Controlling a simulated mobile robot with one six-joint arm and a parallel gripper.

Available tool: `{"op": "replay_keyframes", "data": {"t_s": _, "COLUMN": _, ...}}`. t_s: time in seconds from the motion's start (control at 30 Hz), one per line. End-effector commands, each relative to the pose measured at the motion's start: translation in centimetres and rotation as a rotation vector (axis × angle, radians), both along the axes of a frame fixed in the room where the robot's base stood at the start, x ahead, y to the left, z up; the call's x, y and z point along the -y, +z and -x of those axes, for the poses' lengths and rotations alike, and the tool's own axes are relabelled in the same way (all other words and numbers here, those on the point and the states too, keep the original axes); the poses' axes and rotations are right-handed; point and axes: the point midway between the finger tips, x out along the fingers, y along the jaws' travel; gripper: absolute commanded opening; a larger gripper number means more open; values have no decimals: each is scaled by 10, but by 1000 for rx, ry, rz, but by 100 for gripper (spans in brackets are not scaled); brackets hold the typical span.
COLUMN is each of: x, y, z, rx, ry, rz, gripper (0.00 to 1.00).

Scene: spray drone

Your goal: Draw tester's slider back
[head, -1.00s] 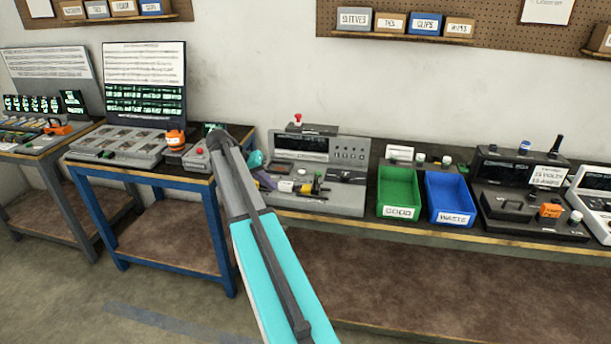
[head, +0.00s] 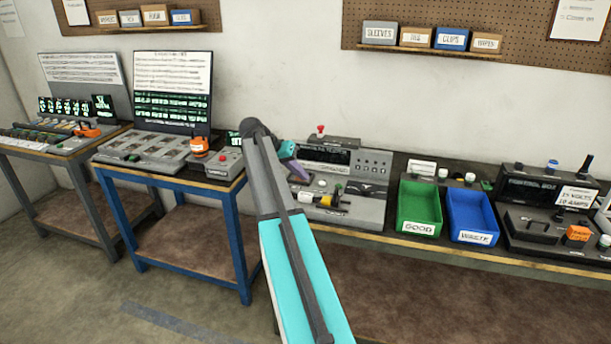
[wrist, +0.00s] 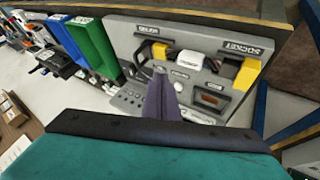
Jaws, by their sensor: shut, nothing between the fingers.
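The tester (head: 372,208) is a grey unit on the long bench, with a dark display at its back. By the left label are a black handle (wrist: 143,50) and a yellow block (wrist: 160,50). A white block and another yellow block (wrist: 246,73) sit by SOCKET. My gripper (head: 303,174) is shut and empty, at the tester's left side in the head view. Its purple fingers (wrist: 163,84) show over the panel, apart from the handle.
A green GOOD bin (head: 420,208) and a blue WASTE bin (head: 472,216) stand right of the tester. A black unit (head: 530,205) stands further right. A blue-framed table (head: 183,180) with a grey tray is on the left, with a floor gap beside it.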

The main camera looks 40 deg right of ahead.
Motion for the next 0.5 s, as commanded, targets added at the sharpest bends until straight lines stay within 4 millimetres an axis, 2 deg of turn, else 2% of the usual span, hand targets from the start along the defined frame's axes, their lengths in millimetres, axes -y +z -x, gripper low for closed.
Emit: {"op": "replay_keyframes", "data": {"t_s": 0.5, "x": 41, "y": -49, "z": 15, "rx": -1, "ry": -1, "rz": -1, "gripper": 0}}
